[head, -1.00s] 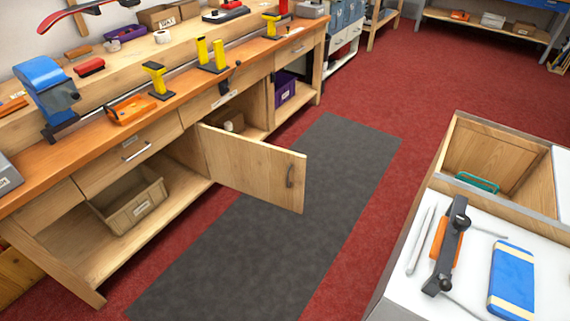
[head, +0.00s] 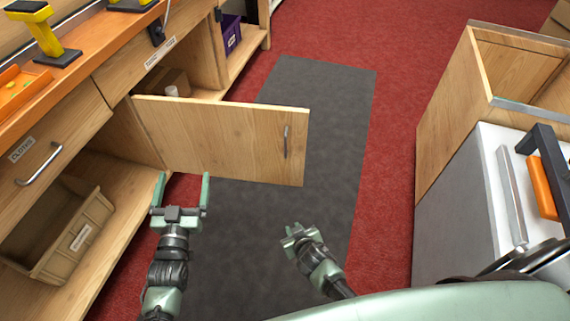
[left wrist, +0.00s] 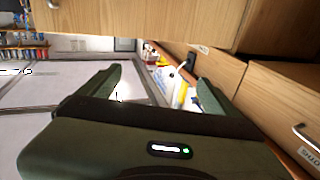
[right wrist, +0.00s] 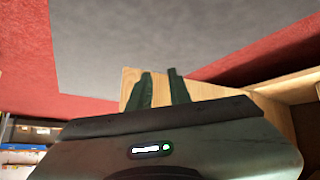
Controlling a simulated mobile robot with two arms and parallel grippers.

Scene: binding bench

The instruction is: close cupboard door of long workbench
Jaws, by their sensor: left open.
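The cupboard door (head: 220,138) of the long workbench stands open, swung out over the dark mat. Its vertical metal handle (head: 286,142) is near the free edge, at the right. The door also fills the top of the left wrist view (left wrist: 150,18). My left gripper (head: 181,188) is open and empty, on the near side of the door, closer to its hinge side; I see no contact. My right gripper (head: 297,233) is lower in the picture, below the door's free end, over the mat. In the right wrist view its fingers (right wrist: 160,75) are a little apart with nothing held.
The workbench (head: 85,65) runs along the left, with a drawer (head: 40,160) and a beige bin (head: 60,235) in its open bay. A cardboard box (head: 172,82) shows inside the cupboard. A white-topped cabinet (head: 465,210) stands at the right. The mat (head: 320,110) between is clear.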

